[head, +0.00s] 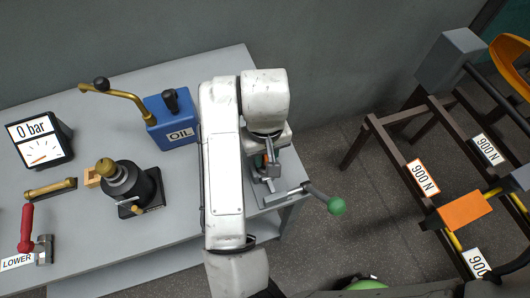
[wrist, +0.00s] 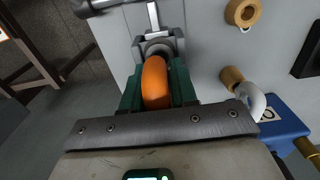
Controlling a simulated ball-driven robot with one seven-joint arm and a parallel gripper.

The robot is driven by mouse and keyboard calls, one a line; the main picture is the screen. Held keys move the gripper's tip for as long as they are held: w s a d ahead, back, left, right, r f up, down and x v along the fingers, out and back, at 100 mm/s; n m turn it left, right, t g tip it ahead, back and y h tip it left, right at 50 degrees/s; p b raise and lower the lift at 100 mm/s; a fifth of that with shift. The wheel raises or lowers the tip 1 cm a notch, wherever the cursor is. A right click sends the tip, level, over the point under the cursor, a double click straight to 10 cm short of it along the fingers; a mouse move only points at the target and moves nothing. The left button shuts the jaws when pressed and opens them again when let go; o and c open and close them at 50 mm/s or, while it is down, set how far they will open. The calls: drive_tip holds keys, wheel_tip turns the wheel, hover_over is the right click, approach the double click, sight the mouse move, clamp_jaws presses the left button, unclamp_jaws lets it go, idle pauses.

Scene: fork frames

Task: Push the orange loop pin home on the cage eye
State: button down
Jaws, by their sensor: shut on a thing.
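The orange loop pin (wrist: 155,84) is between the green fingers of my gripper (wrist: 157,92) in the wrist view. The gripper is shut on it. Just beyond the pin's far end is a grey metal bracket with a rounded middle (wrist: 158,46), which seems to be the cage eye. The pin's tip is hidden, so I cannot tell how deep it sits. In the head view my gripper (head: 268,166) is low over the table's right end, mostly covered by my arm, with grey metal parts (head: 270,186) just below it.
A lever with a green knob (head: 337,206) juts past the table's right edge. A blue OIL box (head: 171,122) with a brass handle, a black jack-like device (head: 130,186) and a 0 bar gauge (head: 40,140) stand to the left. Dark frames with labels (head: 422,176) stand right, across open floor.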

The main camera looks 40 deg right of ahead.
drive_tip(key=shift+r+p, duration=0.8)
drive_tip(key=shift+r, duration=0.25)
drive_tip(key=shift+f+b, duration=1.9)
drive_tip(key=shift+f, duration=0.4)
drive_tip(key=shift+r, duration=0.15)
drive_tip(key=shift+r+p, duration=1.9)
drive_tip(key=shift+r, duration=0.25)
drive_tip(key=shift+f+b, duration=2)
drive_tip(key=shift+f, duration=0.35)
drive_tip(key=shift+r, duration=0.15)
